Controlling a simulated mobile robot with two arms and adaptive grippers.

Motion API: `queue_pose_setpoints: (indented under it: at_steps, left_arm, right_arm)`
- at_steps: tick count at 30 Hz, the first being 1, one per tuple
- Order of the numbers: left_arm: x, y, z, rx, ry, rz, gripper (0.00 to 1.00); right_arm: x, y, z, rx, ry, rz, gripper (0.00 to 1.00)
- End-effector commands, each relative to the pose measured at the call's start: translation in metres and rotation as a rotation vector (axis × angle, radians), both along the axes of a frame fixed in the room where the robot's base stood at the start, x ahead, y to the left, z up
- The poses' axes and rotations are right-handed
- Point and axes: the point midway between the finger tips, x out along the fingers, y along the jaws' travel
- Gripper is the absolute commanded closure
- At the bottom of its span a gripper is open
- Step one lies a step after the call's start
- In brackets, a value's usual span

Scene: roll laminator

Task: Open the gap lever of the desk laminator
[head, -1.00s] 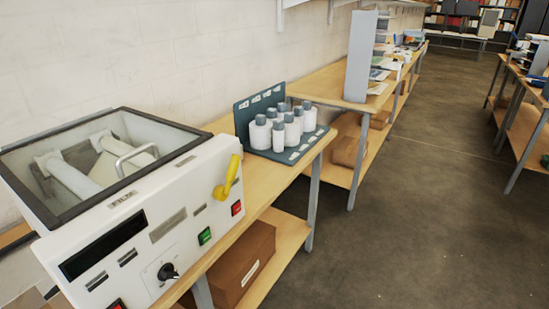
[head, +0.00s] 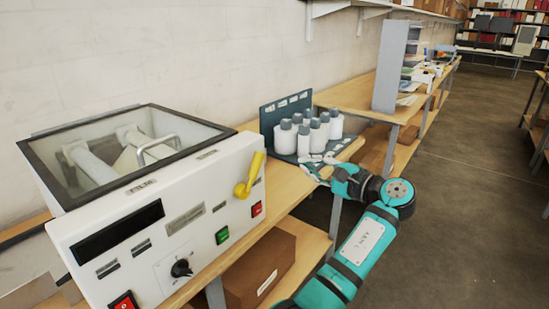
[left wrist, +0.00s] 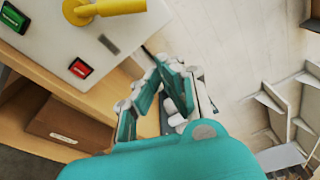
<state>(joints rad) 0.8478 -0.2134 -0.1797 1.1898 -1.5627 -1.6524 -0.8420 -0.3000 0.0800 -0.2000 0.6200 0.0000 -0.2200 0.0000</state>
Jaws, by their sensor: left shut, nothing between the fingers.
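The white desk laminator (head: 150,225) stands on the wooden bench at the left. Its yellow gap lever (head: 251,176) is on the right end of the front panel, with the handle tilted up and slightly right from its pivot. The lever also shows at the top of the left wrist view (left wrist: 115,8). My left gripper (head: 312,165) is to the right of the lever, apart from it, close in the picture to the white bottles. In the left wrist view my left gripper (left wrist: 160,85) is shut and empty. My right gripper is not in view.
White bottles with grey caps (head: 303,138) stand on a dark rack behind the gripper. Green (head: 222,235) and red (head: 257,208) switches sit below the lever. A brown box (head: 265,270) is on the shelf below. The floor at right is clear.

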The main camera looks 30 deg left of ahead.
Motion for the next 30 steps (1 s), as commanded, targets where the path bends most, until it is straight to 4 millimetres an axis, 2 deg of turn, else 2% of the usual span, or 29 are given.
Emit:
queue_pose_setpoints:
  at_steps: [7, 10, 14, 25, 30]
  left_arm:
    - [0.001, 0.001, -0.001, 0.000, 0.001, -0.002, 1.00]
    - [0.002, 0.007, -0.001, -0.001, 0.002, -0.002, 1.00]
    - [0.005, 0.027, 0.000, 0.000, 0.003, 0.001, 1.00]
    - [0.022, 0.102, -0.003, 0.000, 0.003, -0.001, 1.00]
    - [-0.002, 0.094, 0.005, -0.002, 0.001, -0.006, 1.00]
  right_arm:
    - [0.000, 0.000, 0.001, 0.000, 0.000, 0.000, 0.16]
    - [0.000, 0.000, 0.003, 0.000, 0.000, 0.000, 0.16]
    - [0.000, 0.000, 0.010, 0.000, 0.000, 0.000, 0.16]
    - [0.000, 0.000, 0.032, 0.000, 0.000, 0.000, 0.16]
    - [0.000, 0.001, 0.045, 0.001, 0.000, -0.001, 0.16]
